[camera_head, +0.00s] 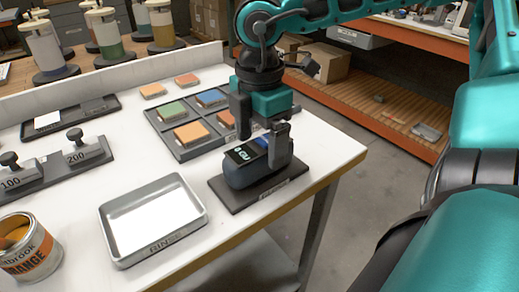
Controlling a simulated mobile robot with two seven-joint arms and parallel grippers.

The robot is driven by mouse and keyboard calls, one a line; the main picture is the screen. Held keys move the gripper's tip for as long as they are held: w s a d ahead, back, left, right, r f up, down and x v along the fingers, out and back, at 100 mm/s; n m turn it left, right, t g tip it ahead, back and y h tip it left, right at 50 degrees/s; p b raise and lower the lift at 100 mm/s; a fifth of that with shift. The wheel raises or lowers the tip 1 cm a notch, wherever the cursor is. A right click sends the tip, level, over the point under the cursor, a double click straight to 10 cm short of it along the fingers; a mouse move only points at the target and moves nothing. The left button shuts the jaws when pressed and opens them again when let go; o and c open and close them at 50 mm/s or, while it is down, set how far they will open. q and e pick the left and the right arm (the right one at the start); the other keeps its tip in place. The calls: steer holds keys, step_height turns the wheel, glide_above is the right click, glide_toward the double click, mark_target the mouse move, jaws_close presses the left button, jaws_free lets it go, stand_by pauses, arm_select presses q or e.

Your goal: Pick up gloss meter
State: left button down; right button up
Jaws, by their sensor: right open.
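The gloss meter (243,166) is a dark blue-grey block with a lit display on top. It rests on a dark flat base plate (236,202) near the right edge of the white table. My right gripper (262,145) comes down from above with its fingers apart over the meter. One finger is at the meter's far side and the other is at its right side, low beside it. I cannot tell whether either finger touches it. My left gripper is not in view.
Weights (88,150) and an orange paint can (27,250) stand at left. The table's edge (322,182) is close on the right.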

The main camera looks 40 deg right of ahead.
steer(key=shift+f, duration=0.5)
steer(key=c, duration=1.5)
